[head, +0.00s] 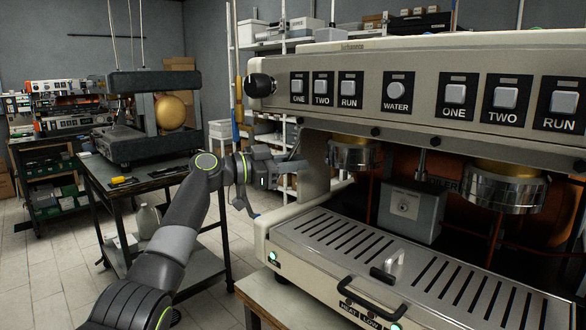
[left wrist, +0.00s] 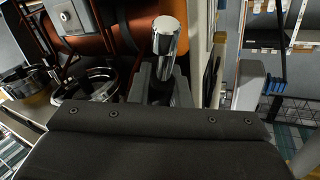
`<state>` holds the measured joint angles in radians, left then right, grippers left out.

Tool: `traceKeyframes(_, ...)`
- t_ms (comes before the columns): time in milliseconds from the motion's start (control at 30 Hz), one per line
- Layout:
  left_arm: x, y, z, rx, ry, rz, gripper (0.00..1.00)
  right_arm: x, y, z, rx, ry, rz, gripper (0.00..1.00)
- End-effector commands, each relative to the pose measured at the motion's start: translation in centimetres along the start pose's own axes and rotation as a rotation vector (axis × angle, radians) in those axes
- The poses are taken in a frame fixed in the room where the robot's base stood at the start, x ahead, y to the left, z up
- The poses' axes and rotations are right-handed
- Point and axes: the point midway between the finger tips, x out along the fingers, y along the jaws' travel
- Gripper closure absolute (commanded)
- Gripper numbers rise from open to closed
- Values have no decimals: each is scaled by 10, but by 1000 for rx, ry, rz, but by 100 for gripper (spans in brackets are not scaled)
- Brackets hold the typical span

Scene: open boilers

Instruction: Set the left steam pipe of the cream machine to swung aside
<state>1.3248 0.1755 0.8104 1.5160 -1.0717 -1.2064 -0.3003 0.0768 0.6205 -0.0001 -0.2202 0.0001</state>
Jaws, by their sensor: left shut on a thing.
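The cream machine (head: 420,65) fills the right side of the head view, with its row of buttons and slotted drip tray. My left gripper (head: 296,165) is at the machine's left side, below the button panel. In the left wrist view, a chrome, round-ended pipe (left wrist: 166,38), which looks like the left steam pipe, stands between the two fingers of the gripper (left wrist: 166,88). The gripper is shut on it. In the head view I cannot make out the pipe clearly, and the wrist view hides its lower part. My right gripper is not in view.
Chrome group heads (head: 352,155) hang under the panel, with a grey box (head: 410,210) between them. A black handle (head: 372,298) sticks out at the tray's front. A dark side table (head: 150,178) with another machine stands left; tiled floor lies between.

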Motion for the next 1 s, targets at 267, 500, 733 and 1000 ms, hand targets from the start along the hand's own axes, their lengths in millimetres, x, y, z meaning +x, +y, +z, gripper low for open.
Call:
traceKeyframes(267,1,-1,1,-2,15,69,100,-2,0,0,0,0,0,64)
traceKeyframes(500,1,-1,1,0,21,93,100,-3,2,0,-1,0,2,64)
traceKeyframes(733,2,-1,2,-1,22,97,100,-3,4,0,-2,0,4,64)
traceKeyframes(1000,2,-1,2,-1,21,97,76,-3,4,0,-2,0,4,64)
